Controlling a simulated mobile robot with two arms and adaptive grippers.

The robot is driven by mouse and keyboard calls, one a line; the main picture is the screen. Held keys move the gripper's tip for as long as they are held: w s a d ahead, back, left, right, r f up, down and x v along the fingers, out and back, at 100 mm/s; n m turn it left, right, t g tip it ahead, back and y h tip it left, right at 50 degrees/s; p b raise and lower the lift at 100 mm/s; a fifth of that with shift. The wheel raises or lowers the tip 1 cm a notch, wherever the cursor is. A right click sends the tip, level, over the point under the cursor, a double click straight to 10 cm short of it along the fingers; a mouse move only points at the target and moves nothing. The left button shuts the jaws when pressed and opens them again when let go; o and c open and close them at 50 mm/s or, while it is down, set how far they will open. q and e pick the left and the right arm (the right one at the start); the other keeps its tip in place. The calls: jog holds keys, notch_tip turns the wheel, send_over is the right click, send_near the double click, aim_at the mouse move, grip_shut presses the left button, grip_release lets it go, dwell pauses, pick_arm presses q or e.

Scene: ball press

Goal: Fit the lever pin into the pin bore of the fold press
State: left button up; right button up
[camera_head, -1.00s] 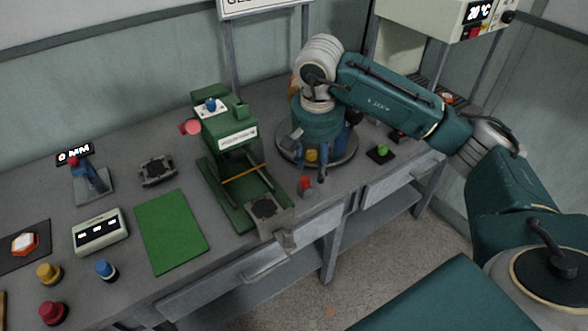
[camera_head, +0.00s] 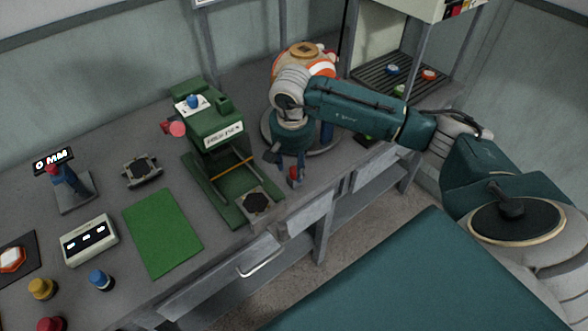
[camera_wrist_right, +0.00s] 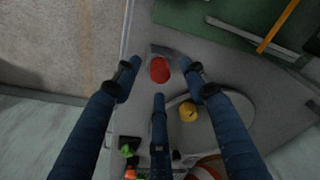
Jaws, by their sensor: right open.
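The green fold press (camera_head: 207,125) stands on the bench, with a red knob (camera_head: 177,129) on its left side. Its pin bore cannot be made out. A small red-topped piece (camera_head: 295,173), which looks like the lever pin, stands near the bench's front edge, right of the press. My right gripper (camera_head: 284,165) points down at this piece, open. In the right wrist view the red top (camera_wrist_right: 160,69) lies between the spread fingertips of the right gripper (camera_wrist_right: 160,78), with no visible grip on it. My left gripper is not in view.
A round grey base (camera_wrist_right: 238,112) with a yellow knob (camera_wrist_right: 189,112) lies close by the fingers. A green mat (camera_head: 162,232), a display box (camera_head: 90,240) and a gauge (camera_head: 72,188) stand left of the press. A drawer handle (camera_head: 260,263) juts out below the bench front.

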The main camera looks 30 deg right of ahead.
jog(key=shift+f, duration=0.5)
jog(key=shift+w+d+f, duration=0.1)
jog(key=shift+f, duration=0.25)
jog(key=shift+c, duration=0.8)
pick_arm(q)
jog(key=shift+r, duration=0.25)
pick_arm(e)
grip_shut()
